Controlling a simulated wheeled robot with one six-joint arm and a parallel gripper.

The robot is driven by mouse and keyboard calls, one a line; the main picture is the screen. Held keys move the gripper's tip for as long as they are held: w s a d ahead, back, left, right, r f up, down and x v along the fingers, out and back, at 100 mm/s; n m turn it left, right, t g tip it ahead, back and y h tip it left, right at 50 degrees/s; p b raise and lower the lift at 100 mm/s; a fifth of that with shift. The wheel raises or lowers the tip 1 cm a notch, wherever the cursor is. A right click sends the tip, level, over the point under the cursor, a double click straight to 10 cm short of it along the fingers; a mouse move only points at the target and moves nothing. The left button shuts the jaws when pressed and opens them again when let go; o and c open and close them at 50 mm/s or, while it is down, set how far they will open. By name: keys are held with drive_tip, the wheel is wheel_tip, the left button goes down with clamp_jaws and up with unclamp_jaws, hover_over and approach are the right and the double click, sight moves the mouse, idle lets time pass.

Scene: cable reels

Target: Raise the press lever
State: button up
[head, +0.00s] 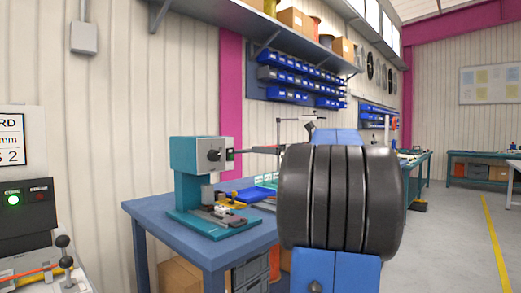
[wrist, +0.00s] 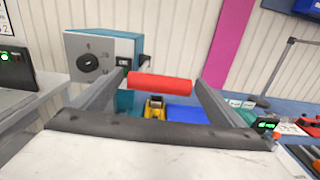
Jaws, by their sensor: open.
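The press (head: 190,158) is a grey and teal machine with a round black knob, on a teal base on the blue bench. It also shows in the wrist view (wrist: 103,55), upper left. A red cylindrical grip (wrist: 172,86), apparently the press lever's handle, lies crosswise in the wrist view. My gripper (wrist: 160,80) is open, with one finger at each end of the grip and neither clearly closed on it. The rest of the lever is hidden, so its angle cannot be told. In the head view my black and blue arm hides most of my gripper.
The blue bench (head: 165,212) holds a blue tray and small yellow parts right of the press. A control panel (head: 22,205) with a green light stands at the left. Blue bins (head: 290,82) hang on the wall. Open floor (head: 450,240) lies at the right.

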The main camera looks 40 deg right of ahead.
sight(248, 151)
drive_tip(key=shift+w+a, duration=0.2)
drive_tip(key=shift+w, duration=2.4)
drive_tip(key=c, duration=1.5)
